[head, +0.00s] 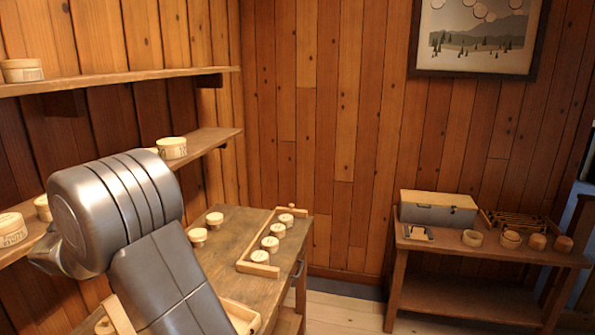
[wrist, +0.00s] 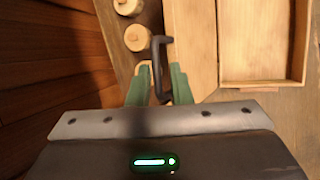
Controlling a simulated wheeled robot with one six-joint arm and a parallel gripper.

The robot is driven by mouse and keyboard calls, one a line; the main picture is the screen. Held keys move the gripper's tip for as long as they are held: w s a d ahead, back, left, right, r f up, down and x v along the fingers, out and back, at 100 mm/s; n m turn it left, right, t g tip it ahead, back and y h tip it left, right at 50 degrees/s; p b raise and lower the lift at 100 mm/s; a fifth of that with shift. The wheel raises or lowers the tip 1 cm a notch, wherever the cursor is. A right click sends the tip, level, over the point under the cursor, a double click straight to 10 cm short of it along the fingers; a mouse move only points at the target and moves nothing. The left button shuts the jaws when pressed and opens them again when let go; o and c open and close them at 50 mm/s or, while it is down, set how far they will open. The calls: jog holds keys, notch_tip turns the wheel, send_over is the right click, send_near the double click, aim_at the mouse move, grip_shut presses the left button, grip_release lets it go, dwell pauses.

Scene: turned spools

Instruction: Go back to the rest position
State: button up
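My gripper (wrist: 160,80) shows in the wrist view as two green fingers with a gap between them, so it is open. A dark, bent handle-like piece (wrist: 157,50) lies by the fingertips and partly shows in the gap. I cannot tell whether the fingers touch it. A pale wooden panel (wrist: 192,45) is just to its right. Two round wooden spools (wrist: 137,38) are beyond the fingers, at upper left. In the head view my grey arm fills the lower left, over the workbench (head: 225,232), and my gripper is not visible there.
A wooden tray (wrist: 265,80) is at right in the wrist view. A rack (head: 257,268) holding several spools and two loose spools (head: 197,237) stand on the workbench. Wall shelves (head: 120,76) are close to my arm.

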jog(key=x, duration=0.3)
jog(key=shift+d, duration=0.1)
jog(key=shift+s+d, duration=0.1)
